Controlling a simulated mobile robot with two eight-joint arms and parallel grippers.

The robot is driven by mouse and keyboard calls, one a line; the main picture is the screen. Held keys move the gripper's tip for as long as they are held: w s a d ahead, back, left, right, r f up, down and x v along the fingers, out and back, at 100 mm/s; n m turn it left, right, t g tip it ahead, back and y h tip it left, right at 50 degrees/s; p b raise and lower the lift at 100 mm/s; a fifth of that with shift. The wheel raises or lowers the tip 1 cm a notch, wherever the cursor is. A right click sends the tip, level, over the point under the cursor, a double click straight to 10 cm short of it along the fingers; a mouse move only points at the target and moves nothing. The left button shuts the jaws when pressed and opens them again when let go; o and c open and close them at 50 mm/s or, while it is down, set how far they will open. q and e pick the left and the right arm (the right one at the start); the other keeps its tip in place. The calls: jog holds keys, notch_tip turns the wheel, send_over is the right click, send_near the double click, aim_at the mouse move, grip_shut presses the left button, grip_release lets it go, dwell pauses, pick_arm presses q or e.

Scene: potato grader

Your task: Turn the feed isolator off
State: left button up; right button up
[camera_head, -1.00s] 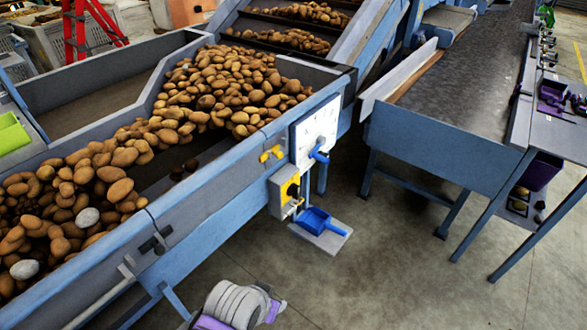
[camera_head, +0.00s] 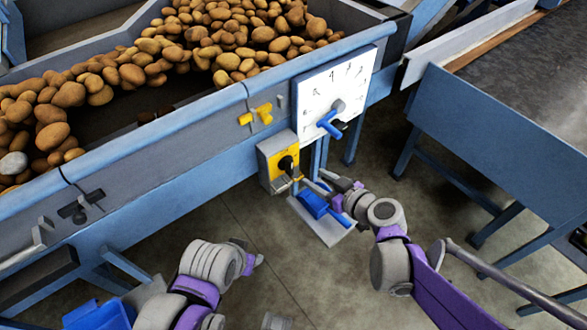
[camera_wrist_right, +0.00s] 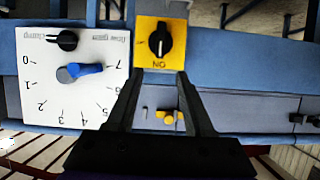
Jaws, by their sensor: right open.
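The feed isolator (camera_head: 271,158) is a grey box with a yellow face and a black rotary knob, on the side of the hopper. In the right wrist view, the yellow plate (camera_wrist_right: 142,60) faces me, with its black knob (camera_wrist_right: 160,40) lying along the picture's vertical, one end towards an upside-down "ON". My right gripper (camera_head: 306,183) is just right of the isolator in the head view. Its two fingers (camera_wrist_right: 159,80) are apart and empty, pointing at the plate, with the knob beyond their tips.
A white dial panel (camera_head: 355,85) with a blue-handled knob (camera_head: 330,122) is beside the isolator. A yellow handle (camera_head: 256,115) is on the hopper wall (camera_head: 190,125). A blue scoop (camera_head: 313,203) sits on a small plate below. A blue conveyor frame (camera_head: 480,135) stands right.

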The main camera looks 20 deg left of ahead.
aim_at(292, 163)
jog(key=b+x, duration=0.1)
jog(key=x, duration=1)
jog(key=shift+w+a, duration=0.2)
jog(key=shift+a, duration=0.1)
jog(key=shift+r, duration=0.1)
grip_shut()
